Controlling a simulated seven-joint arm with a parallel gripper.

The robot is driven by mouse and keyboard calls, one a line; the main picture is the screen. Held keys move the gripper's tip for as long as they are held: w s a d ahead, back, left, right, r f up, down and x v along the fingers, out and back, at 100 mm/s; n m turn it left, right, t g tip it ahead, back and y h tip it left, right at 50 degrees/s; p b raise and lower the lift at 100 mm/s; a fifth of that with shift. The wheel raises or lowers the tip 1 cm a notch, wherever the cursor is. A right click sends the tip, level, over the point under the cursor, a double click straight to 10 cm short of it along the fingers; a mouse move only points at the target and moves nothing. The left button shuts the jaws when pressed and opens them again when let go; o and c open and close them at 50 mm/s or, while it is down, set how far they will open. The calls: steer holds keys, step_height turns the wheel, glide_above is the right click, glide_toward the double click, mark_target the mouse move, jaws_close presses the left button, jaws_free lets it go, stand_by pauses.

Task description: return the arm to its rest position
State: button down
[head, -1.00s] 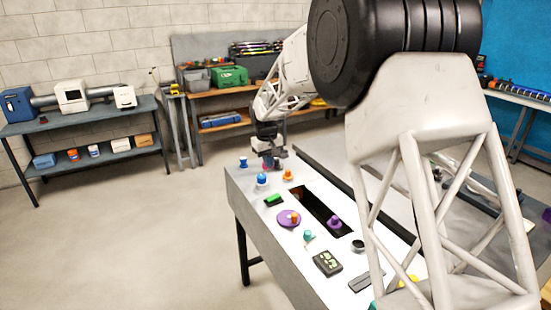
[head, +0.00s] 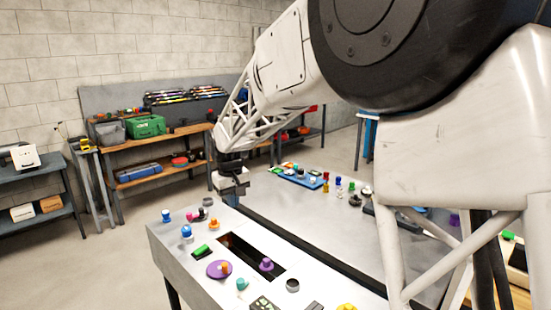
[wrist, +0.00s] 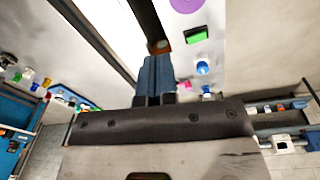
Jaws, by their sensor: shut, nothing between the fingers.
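My gripper (head: 232,198) hangs at the end of my arm, above the far end of the workbench (head: 330,217). In the wrist view its dark fingers (wrist: 155,78) are together with nothing between them.
The bench top has a dark slot (head: 243,252), a purple disc (head: 219,269) and a green block (head: 201,250). A blue tray (head: 300,178) with several small pieces lies at the back.

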steer(key=s+d+r+m+t, duration=0.1)
steer(key=s+d+r+m, duration=0.15)
steer(key=s+d, duration=0.75)
steer(key=s+d+r+m, duration=0.1)
steer(key=s+d+r, duration=0.3)
steer(key=s+d, duration=0.65)
steer(key=s+d+f+m, duration=0.1)
steer(key=s+d+f, duration=0.2)
steer(key=s, duration=0.8)
steer(key=s+d+f+m, duration=0.2)
steer(key=s+d, duration=0.5)
steer(key=s, duration=0.4)
steer(key=shift+d+f+t, duration=0.35)
steer(key=shift+f+t, duration=0.05)
steer(key=shift+m, duration=0.25)
